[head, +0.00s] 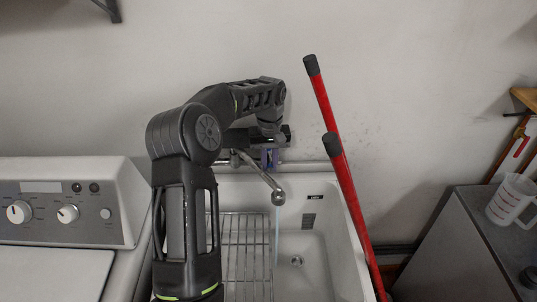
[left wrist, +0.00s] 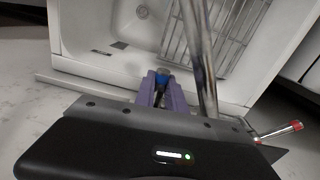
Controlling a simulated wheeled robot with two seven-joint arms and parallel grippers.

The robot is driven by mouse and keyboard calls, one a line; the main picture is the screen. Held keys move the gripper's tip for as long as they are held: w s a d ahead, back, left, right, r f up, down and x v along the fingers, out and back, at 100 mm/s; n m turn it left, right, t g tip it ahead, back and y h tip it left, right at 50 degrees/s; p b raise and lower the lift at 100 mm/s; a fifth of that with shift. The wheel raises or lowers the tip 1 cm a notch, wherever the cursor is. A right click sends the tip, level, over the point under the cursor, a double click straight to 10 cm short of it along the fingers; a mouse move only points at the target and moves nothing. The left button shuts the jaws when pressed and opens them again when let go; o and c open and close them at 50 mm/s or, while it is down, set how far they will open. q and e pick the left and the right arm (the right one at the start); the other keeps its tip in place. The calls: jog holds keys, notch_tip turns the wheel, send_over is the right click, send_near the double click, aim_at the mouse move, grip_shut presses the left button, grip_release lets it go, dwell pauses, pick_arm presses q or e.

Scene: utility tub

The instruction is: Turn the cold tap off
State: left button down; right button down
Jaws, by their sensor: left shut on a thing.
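The tap spout (head: 262,178) reaches out from the wall over the white utility tub (head: 340,225). A thin pale stream of water (head: 276,235) falls from its end. My left gripper (head: 270,157) is at the wall behind the spout. In the left wrist view its purple fingers (left wrist: 163,90) are shut on the blue-marked cold tap handle (left wrist: 162,75), which is mostly hidden between them. A red-marked tap handle (left wrist: 282,132) shows apart from the fingers, on the other side of the spout (left wrist: 200,50). My right gripper is in neither view.
A wire rack (head: 242,240) lies in the tub, left of the drain (head: 296,260). Two red poles (head: 350,190) lean at the tub's right. A washing machine (head: 60,215) stands left. A measuring jug (head: 510,200) stands on a grey cabinet at right.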

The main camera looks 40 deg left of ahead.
pick_arm(q)
jog(key=shift+w+d+n, duration=0.4)
jog(key=shift+w+n, duration=0.15)
jog(key=shift+n, duration=0.6)
jog(key=shift+w+d+n, duration=0.35)
jog(key=shift+w+n, duration=0.2)
jog(key=shift+n, duration=0.6)
jog(key=n, duration=0.1)
jog(key=w+n+p, duration=0.1)
jog(key=n, duration=0.1)
jog(key=shift+w+d, duration=0.2)
jog(key=shift+w, duration=0.1)
jog(key=c, duration=1.2)
grip_release()
